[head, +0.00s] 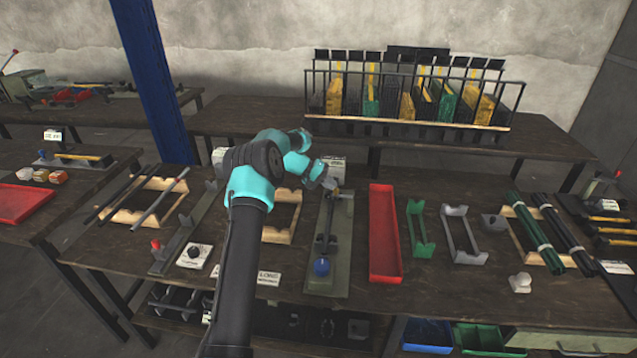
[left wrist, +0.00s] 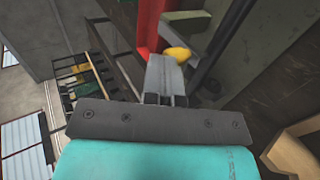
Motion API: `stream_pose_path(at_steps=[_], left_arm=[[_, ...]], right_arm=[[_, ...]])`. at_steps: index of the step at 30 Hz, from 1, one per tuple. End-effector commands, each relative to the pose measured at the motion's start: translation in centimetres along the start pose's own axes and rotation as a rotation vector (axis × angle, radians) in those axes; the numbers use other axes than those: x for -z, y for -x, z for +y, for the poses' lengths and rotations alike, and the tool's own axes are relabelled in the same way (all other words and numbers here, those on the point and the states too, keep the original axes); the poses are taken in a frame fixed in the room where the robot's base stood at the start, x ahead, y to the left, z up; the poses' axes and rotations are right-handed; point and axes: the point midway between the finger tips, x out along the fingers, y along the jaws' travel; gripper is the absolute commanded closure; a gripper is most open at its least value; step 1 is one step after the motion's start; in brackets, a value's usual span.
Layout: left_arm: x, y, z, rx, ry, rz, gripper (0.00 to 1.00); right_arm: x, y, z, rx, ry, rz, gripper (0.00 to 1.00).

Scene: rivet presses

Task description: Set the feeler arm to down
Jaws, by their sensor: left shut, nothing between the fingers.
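A grey-green fixture plate (head: 340,270) lies on the middle of the bench. A dark rod (head: 326,228) runs along it, with a blue ball (head: 321,267) at its near end. A small yellow piece (head: 337,190) is at the far end. I cannot tell for certain which part is the feeler arm, or whether it is up or down. My left gripper (head: 328,182) is shut and empty over the far end. In the left wrist view its fingers (left wrist: 166,68) are beside the yellow piece (left wrist: 178,54); whether they touch is unclear.
A red tray (head: 384,232) lies right of the fixture, with green (head: 420,230) and grey (head: 462,235) brackets beyond. A wooden cradle (head: 282,217) is to its left, partly behind my arm. A rack of coloured plates (head: 410,95) stands on the back bench.

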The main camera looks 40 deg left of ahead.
Motion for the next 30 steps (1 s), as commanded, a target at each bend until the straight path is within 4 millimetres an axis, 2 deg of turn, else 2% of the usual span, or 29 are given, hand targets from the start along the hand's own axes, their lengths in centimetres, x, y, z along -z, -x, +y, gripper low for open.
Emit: stream_pose_path(at_steps=[5, 20, 26, 29, 30], left_arm=[[0.1, -0.5, 0.1, 0.001, -0.003, -0.005, 1.00], [0.1, -0.2, 0.4, 0.002, -0.003, -0.005, 1.00], [0.1, 1.0, 2.2, 0.001, -0.005, -0.004, 1.00], [0.1, 2.0, 3.6, 0.001, -0.007, -0.002, 1.00], [0.1, 2.8, 3.4, 0.002, -0.003, 0.000, 1.00]], right_arm=[[0.0, 0.0, 0.0, 0.000, 0.000, 0.000, 0.57], [0.0, 0.0, 0.0, 0.000, 0.000, 0.000, 0.57], [0.0, 0.0, 0.0, 0.000, 0.000, 0.000, 0.57], [0.0, 0.0, 0.0, 0.000, 0.000, 0.000, 0.57], [0.0, 0.0, 0.0, 0.000, 0.000, 0.000, 0.57]])
